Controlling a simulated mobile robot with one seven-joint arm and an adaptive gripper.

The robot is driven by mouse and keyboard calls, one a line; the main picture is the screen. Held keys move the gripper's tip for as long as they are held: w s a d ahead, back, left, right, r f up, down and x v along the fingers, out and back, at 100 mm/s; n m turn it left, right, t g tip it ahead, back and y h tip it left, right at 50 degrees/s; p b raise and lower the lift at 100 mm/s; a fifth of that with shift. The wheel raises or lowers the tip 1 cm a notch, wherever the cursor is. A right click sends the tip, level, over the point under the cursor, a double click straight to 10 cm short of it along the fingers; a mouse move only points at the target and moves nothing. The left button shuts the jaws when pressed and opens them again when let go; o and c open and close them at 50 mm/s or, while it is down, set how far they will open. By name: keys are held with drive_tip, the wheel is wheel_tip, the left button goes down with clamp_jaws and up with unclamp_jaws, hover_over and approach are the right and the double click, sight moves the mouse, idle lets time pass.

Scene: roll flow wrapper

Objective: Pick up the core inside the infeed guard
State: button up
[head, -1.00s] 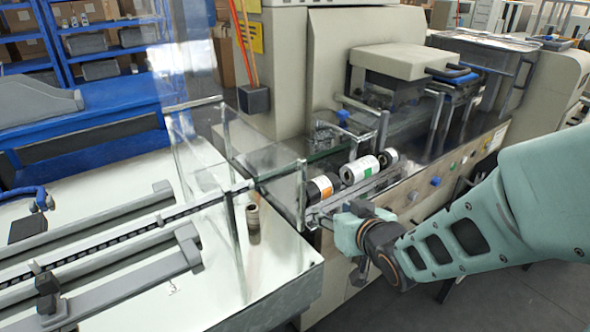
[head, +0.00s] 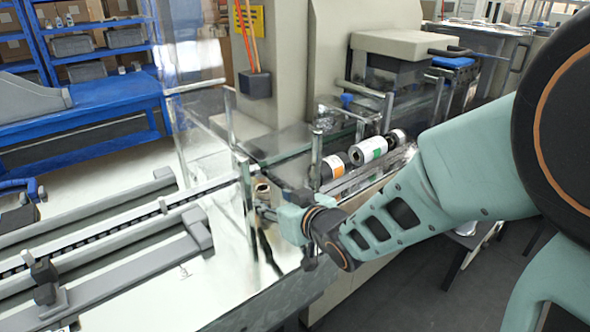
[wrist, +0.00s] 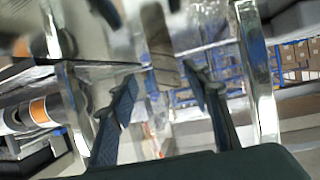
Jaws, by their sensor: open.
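The core (head: 262,189) is a small tan hollow cylinder inside the clear-panelled infeed guard (head: 249,205), close to a metal post. In the wrist view a tan-brown upright shape, likely the core (wrist: 157,45), shows ahead, between the lines of the two fingers. My gripper (head: 268,212) is open and empty at the guard's right end, just right of and in front of the core. Its two dark fingers (wrist: 160,82) spread apart in the wrist view. The core's lower part is hard to make out in the head view. I cannot tell whether any finger touches it.
Metal posts stand close around my gripper. Grey rails (head: 130,262) run along the infeed bed at left.

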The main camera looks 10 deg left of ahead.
sight(266, 199)
drive_tip(key=x, duration=0.2)
drive_tip(key=b+x, duration=0.1)
drive_tip(key=x, duration=0.2)
drive_tip(key=shift+a+b, duration=0.3)
drive_tip(key=shift+a, duration=0.15)
drive_tip(key=shift+c, duration=0.2)
drive_tip(key=c, duration=0.9)
